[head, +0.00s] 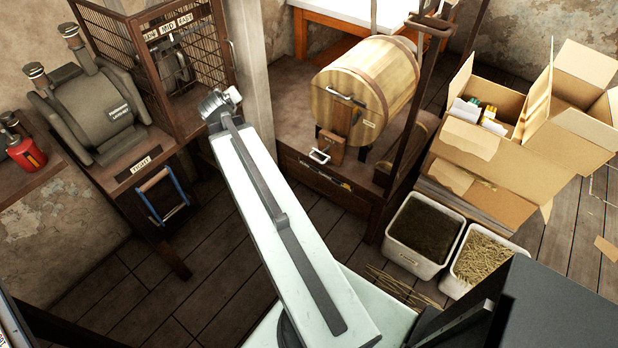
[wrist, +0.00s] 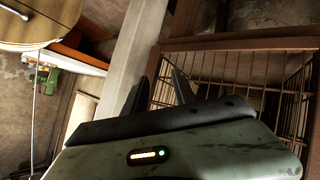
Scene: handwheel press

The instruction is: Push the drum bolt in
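The wooden drum (head: 385,68) lies on its side on a brown stand in the head view, its round end facing front left. Part of the drum (wrist: 45,18) shows at the upper left of the wrist view. My gripper (wrist: 159,76) has its two dark fingers apart with nothing between them. It points toward a pale post and a wire cage, clear of the drum. In the head view my arm's end is left of the drum; its fingers cannot be made out.
The pale post (head: 248,60) stands between the wire cage (head: 170,60) and the drum. A dark upright frame (head: 412,105) rises right of the drum. Tubs (head: 424,237) and open cardboard boxes (head: 500,130) fill the right. Bare floor (head: 215,270) lies front left.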

